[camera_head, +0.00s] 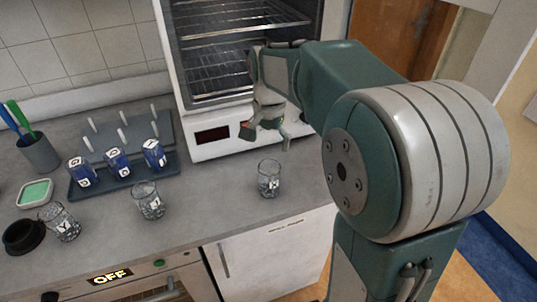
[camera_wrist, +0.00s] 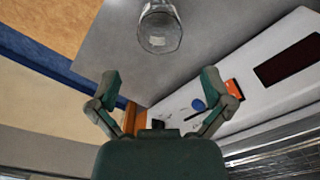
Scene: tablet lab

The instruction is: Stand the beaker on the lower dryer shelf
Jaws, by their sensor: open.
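Three clear glass beakers with white labels stand upright on the grey counter: a right one (camera_head: 269,180), a middle one (camera_head: 148,201) and a left one (camera_head: 60,222). My gripper (camera_head: 268,128) is open and empty above the counter, before the dryer and behind the right beaker. One beaker (camera_wrist: 160,30) shows at the top of the wrist view, beyond my open fingers (camera_wrist: 164,85) and apart from them. The white dryer (camera_head: 222,148) is open at the front, with an upper wire shelf (camera_head: 225,30) and a lower wire shelf (camera_head: 212,96). My arm hides part of its right side.
A pen cup (camera_head: 40,154), a green-filled dish (camera_head: 35,193) and a black round item (camera_head: 22,237) stand at the left. Counter between the middle and right beakers is clear.

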